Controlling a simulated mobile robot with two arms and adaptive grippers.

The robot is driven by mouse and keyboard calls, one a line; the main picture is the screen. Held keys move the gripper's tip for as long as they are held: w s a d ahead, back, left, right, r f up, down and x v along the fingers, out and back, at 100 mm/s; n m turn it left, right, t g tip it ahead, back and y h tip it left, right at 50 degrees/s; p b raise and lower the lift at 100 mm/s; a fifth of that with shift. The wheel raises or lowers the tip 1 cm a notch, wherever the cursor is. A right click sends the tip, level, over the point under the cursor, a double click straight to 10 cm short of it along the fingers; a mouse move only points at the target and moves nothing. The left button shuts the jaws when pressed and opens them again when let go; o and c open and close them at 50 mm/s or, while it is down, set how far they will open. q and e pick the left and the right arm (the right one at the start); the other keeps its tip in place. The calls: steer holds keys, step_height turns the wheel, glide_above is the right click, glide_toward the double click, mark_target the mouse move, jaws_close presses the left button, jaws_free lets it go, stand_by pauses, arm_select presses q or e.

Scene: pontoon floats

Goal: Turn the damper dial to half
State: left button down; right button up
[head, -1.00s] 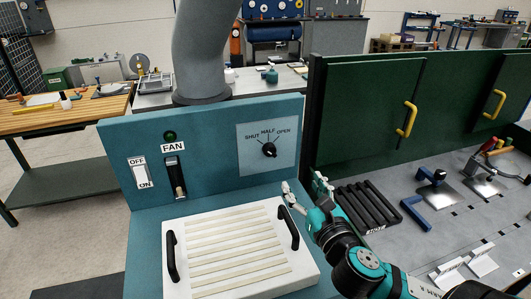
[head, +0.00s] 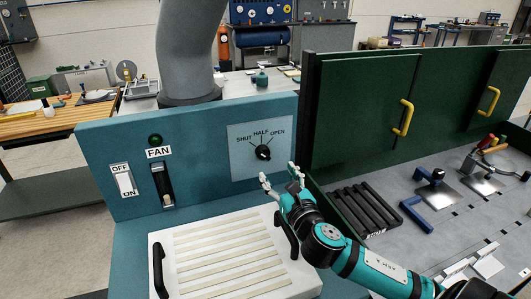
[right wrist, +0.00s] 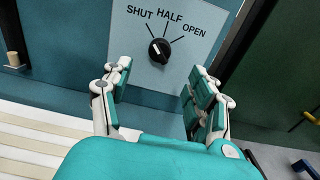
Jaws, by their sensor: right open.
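The damper dial (head: 263,152) is a round black knob on a pale plate (head: 242,170) at the right of the teal panel. SHUT, HALF and OPEN are printed above it, each with a line. In the right wrist view the dial (right wrist: 159,51) carries a small pale mark that seems to point up-left, toward SHUT; it is too small to be sure. My right gripper (head: 278,172) is open and empty, below and in front of the dial, apart from it. In the right wrist view the dial lies beyond the gap between its fingers. My left gripper is not in view.
A fan switch (head: 124,181) and a lever slot (head: 164,184) sit on the panel's left. A white slatted tray (head: 157,240) with black handles lies below the dial. A green cabinet (head: 360,95) with yellow handles stands close on the right. A grey duct (head: 189,50) rises behind.

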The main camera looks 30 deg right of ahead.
mark_target(266, 157)
steer(key=p+x, duration=0.1)
steer(key=x, duration=0.7)
steer(key=shift+w+p, duration=0.1)
steer(key=shift+p, duration=0.25)
steer(key=shift+w+d, duration=0.1)
steer(key=shift+w, duration=0.6)
steer(key=shift+c, duration=0.4)
steer(key=c, duration=1.1)
steer(key=shift+m, duration=0.4)
steer(key=m+p, duration=0.1)
steer(key=m, duration=0.2)
steer(key=shift+m, duration=0.3)
steer(key=m, duration=0.4)
steer(key=shift+m, duration=0.4)
